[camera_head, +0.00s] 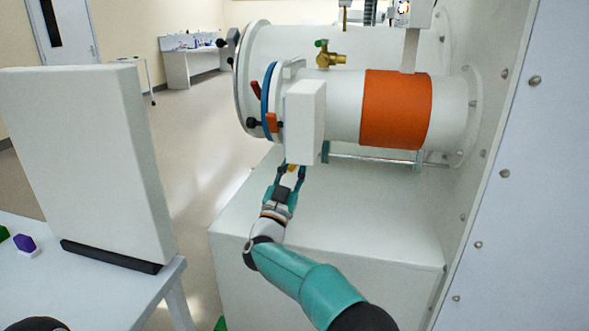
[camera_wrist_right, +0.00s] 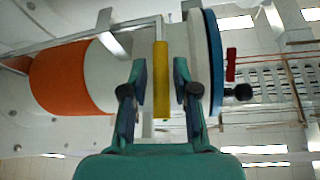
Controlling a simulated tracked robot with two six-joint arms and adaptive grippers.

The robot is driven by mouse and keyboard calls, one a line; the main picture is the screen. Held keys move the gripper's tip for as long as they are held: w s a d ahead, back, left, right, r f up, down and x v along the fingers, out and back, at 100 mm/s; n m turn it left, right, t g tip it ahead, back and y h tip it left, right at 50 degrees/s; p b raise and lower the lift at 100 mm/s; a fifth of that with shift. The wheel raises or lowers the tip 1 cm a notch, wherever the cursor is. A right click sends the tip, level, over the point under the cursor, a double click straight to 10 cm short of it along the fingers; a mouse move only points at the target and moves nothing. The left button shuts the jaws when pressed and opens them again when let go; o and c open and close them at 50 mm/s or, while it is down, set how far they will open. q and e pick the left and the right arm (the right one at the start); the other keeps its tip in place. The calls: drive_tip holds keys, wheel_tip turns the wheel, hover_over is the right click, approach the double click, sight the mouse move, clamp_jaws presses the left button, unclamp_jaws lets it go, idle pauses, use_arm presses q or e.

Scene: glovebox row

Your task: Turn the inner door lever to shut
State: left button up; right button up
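A yellow bar (camera_wrist_right: 161,85), which looks like the inner door lever, hangs from a grey bracket under the white antechamber tube. In the head view only a small bit of yellow (camera_head: 292,168) shows, below a white box on the tube. My right gripper (camera_head: 290,173) is just under that box. In the right wrist view my right gripper (camera_wrist_right: 160,70) is open, with one finger on each side of the bar and a gap on both sides. My left gripper is not in view.
The tube (camera_head: 345,95) carries an orange band (camera_head: 395,108), a blue ring (camera_head: 266,100) and a red lever (camera_head: 255,90). The white box (camera_head: 305,112) hides part of it. A white cabinet (camera_head: 330,225) stands below. A panel (camera_head: 90,160) stands on a table at left.

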drive_tip(key=shift+o, duration=0.4)
drive_tip(key=shift+s+a+f, duration=0.25)
drive_tip(key=shift+s+f, duration=0.05)
drive_tip(key=shift+s, duration=0.15)
drive_tip(key=s+a, duration=0.2)
drive_tip(key=s, duration=0.4)
drive_tip(key=s+a+f, duration=0.1)
drive_tip(key=s+a, duration=0.2)
drive_tip(key=s, duration=0.3)
drive_tip(key=shift+s+a, duration=0.15)
drive_tip(key=shift+a, duration=0.15)
wheel_tip(320, 180, up, 3)
drive_tip(key=s+d+n+g+y+p, duration=0.1)
drive_tip(key=s+n+g+y+p, duration=0.2)
drive_tip(key=p, duration=1)
drive_tip(key=shift+m+g+y, duration=0.6)
drive_tip(key=shift+m+g, duration=0.1)
drive_tip(key=p+x, duration=0.4)
drive_tip(key=x, duration=1.3)
drive_tip(key=shift+w+a+f, duration=0.1)
